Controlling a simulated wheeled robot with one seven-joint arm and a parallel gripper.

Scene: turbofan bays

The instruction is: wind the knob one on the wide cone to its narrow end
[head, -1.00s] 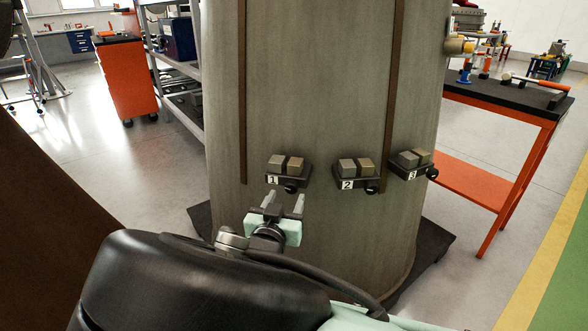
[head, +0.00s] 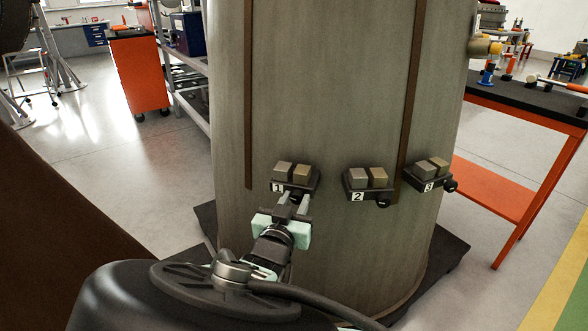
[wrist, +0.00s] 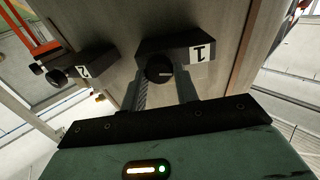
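The large grey cone (head: 325,110) stands upright in front of me in the head view. Unit 1 (head: 293,176), a dark bracket with two metal blocks and a "1" label, is on its lower left side. Knob one (wrist: 159,69) is black and round with a pale mark, below the bracket in the wrist view. My gripper (head: 292,201) is just below unit 1. In the wrist view my gripper (wrist: 161,88) is open, with one finger on each side of the knob; contact cannot be told. The knob is mostly hidden by the fingers in the head view.
Units 2 (head: 368,183) and 3 (head: 430,174), with their own black knobs, are to the right on the cone. A dark base plate (head: 452,254) lies under it. An orange table (head: 530,112) is at right, a shelf and orange cabinet (head: 136,72) at back left.

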